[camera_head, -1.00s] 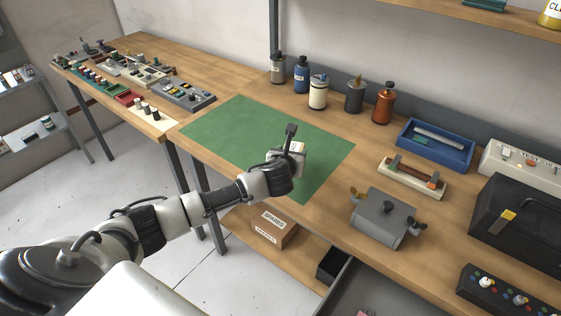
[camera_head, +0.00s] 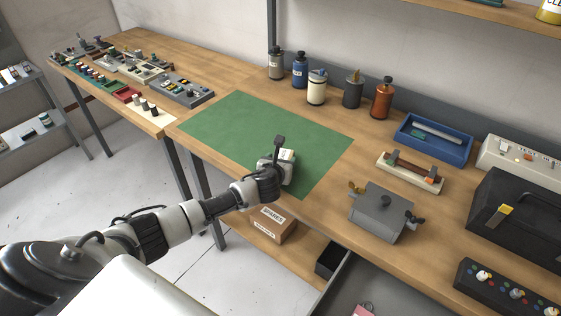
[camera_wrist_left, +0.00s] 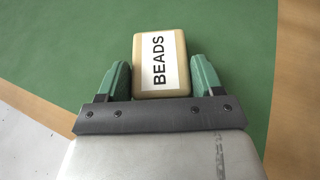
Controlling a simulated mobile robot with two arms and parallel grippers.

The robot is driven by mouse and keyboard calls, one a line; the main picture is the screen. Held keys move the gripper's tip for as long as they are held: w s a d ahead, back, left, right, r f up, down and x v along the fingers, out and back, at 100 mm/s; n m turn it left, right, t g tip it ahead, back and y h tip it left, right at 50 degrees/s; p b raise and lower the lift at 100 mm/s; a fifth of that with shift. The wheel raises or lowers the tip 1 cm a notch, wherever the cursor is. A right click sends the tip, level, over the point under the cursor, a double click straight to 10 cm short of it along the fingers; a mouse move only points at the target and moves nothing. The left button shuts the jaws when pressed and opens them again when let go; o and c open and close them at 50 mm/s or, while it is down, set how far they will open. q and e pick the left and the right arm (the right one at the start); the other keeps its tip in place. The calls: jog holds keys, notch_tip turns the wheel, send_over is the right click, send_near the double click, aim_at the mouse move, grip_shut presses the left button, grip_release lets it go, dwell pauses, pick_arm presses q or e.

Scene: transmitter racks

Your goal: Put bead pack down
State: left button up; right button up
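The bead pack is a small tan block with a white BEADS label (camera_wrist_left: 160,62). In the head view it (camera_head: 287,158) is at the front right part of the green mat (camera_head: 235,125), partly hidden by my gripper. My left gripper (camera_wrist_left: 160,80) has its two green fingers on either side of the pack, close against its sides. I cannot tell whether the pack's underside touches the mat. My right gripper is in neither view.
A grey lidded box (camera_head: 381,212) and a small tray with parts (camera_head: 410,172) stand right of the mat. Several bottles (camera_head: 316,88) line the back. A SPARES carton (camera_head: 272,224) sits on the shelf below. The mat's left and middle are clear.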

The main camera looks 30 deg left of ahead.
pick_arm(q)
jog(key=o, duration=0.4)
jog(key=shift+c, duration=0.2)
jog(key=shift+r, duration=0.1)
jog(key=shift+s+r, duration=0.1)
jog(key=v, duration=1.1)
jog(key=shift+s+r, duration=0.3)
